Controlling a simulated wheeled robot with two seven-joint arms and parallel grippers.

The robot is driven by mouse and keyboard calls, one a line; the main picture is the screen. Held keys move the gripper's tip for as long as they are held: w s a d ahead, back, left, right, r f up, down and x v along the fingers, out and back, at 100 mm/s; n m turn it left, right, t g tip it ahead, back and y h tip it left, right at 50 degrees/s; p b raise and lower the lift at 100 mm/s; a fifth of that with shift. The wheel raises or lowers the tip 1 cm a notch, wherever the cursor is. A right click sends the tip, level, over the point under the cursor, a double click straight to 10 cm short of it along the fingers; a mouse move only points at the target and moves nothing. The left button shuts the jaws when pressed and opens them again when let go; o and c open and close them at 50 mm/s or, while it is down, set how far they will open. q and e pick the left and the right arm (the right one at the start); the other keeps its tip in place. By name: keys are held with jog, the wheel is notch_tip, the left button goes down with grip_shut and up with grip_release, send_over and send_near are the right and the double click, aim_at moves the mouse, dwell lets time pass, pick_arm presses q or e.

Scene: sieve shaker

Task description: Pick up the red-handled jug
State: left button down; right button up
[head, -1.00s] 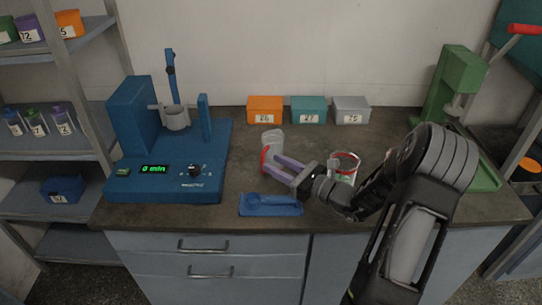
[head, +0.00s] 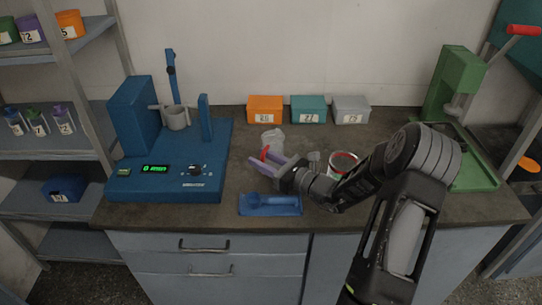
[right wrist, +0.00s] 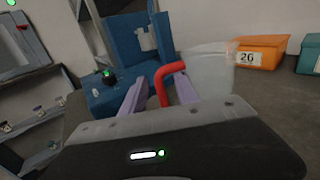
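The red-handled jug (head: 272,138) is a clear, whitish vessel standing on the dark worktop, right of the blue machine. Its red handle (right wrist: 163,82) shows in the right wrist view, with the clear jug body (right wrist: 205,75) to the right of it. My right gripper (head: 264,158) is at the jug's near side. Its two purple fingers are apart, with the handle between them. In the right wrist view the gripper (right wrist: 158,92) shows a gap left of the handle; whether the right finger touches it I cannot tell. My left gripper is not in view.
The blue machine (head: 130,185) with a display stands at left. A blue tray (head: 270,210) lies in front of the jug. A red-rimmed clear container (head: 344,163) stands right, partly behind my arm. Orange (head: 265,103), teal and grey bins line the wall.

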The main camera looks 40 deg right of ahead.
jog(key=shift+c, duration=0.6)
grip_shut()
dwell(0.8)
